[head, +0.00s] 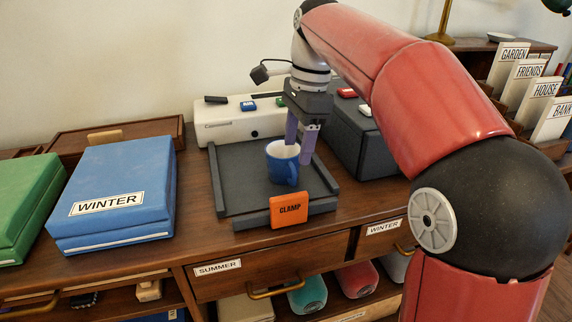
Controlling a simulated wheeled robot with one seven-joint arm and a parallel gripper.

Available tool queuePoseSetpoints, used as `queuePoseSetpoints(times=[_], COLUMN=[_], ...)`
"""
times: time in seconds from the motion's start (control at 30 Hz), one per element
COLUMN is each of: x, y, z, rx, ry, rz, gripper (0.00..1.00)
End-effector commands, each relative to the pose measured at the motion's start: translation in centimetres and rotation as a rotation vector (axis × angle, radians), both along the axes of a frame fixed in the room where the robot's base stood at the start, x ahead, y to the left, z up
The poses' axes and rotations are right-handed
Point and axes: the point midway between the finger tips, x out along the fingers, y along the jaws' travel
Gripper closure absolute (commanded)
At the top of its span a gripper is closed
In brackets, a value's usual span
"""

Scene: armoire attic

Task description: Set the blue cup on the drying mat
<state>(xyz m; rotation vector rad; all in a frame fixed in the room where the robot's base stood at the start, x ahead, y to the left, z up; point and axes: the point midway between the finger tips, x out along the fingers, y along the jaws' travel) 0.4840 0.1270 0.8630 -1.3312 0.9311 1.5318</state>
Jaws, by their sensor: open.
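The blue cup (280,171) stands upright on a dark grey tray-like bed (240,190) with raised side rails. Its inside is pale and its handle faces the front right. My gripper (299,151) points down at the cup's back right, with its two purple fingers apart. The fingertips are close to the cup's rim; I cannot tell whether they touch it. I cannot pick out a drying mat for certain; the dark grey bed under the cup carries an orange CLAMP plate (289,210) at its front.
A white machine (235,122) with coloured buttons stands behind the bed. A dark grey box (357,140) is at its right. A blue WINTER box (117,195) and a green box (29,205) lie left. Labelled drawers (270,266) are below the top's front edge.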

Motion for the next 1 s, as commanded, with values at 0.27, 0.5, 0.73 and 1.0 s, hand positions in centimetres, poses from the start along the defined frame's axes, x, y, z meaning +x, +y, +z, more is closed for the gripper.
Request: queuePoseSetpoints(times=[0.27,0.5,0.73,1.0], x=[0.0,-0.5,-0.5,-0.5], y=[0.5,0.8,1.1,1.1], z=[-2.5,-5.9,-7.7,-7.7], rx=[0.001,0.001,0.001,0.001], ry=[0.013,0.013,0.010,0.009], rz=[-0.017,-0.017,-0.017,-0.016], gripper=[0.42,0.42,0.42,0.51])
